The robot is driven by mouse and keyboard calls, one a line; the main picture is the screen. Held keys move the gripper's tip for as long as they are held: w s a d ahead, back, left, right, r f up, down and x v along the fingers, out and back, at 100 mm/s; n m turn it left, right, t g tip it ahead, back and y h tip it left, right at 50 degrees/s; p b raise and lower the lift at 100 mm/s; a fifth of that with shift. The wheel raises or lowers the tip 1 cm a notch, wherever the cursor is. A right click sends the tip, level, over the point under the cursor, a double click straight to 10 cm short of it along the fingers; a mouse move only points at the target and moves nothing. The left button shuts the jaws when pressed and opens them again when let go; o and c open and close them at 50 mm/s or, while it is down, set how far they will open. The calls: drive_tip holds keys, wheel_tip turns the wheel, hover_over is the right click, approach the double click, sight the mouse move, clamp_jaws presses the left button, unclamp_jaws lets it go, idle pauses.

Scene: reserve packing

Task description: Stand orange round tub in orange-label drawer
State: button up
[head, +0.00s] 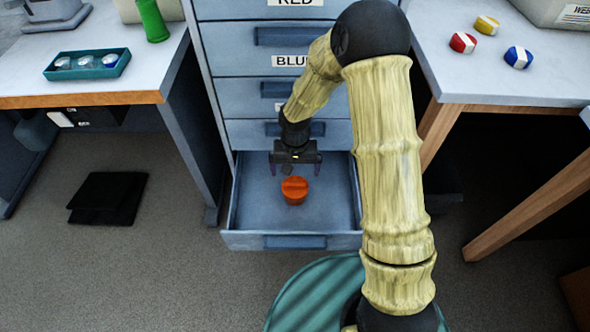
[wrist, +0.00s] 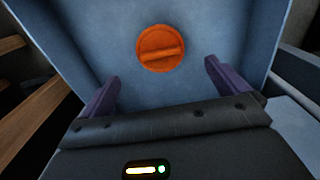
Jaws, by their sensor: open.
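The orange round tub (head: 294,190) stands upright on the floor of the open bottom drawer (head: 335,212), with its ridged lid upward. It also shows in the wrist view (wrist: 161,49), ahead of the fingers and apart from them. My gripper (head: 295,168) is open and empty, just above and behind the tub in the head view. Its two purple fingers (wrist: 160,83) are spread in the wrist view. The label of the open drawer is not visible; the drawers above carry labels reading RED and BLUE, and a lower label is hidden by my arm.
The drawer cabinet (head: 236,98) stands between two tables. The left table (head: 112,83) holds a teal tray (head: 87,64) and a green cylinder (head: 152,20). The right table (head: 500,75) holds red (head: 463,43), yellow (head: 487,25) and blue (head: 518,57) items. A black mat (head: 107,198) lies on the floor.

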idle(0.5)
drive_tip(key=s+d+r+t, duration=0.2)
drive_tip(key=s+d+r, duration=1.1)
drive_tip(key=r, duration=0.3)
drive_tip(key=shift+s+d+t, duration=0.15)
drive_tip(key=shift+d+t, duration=0.1)
drive_tip(key=shift+t, duration=0.05)
drive_tip(key=shift+r, duration=0.15)
drive_tip(key=shift+p+v, duration=0.9)
drive_tip(key=shift+p, duration=0.1)
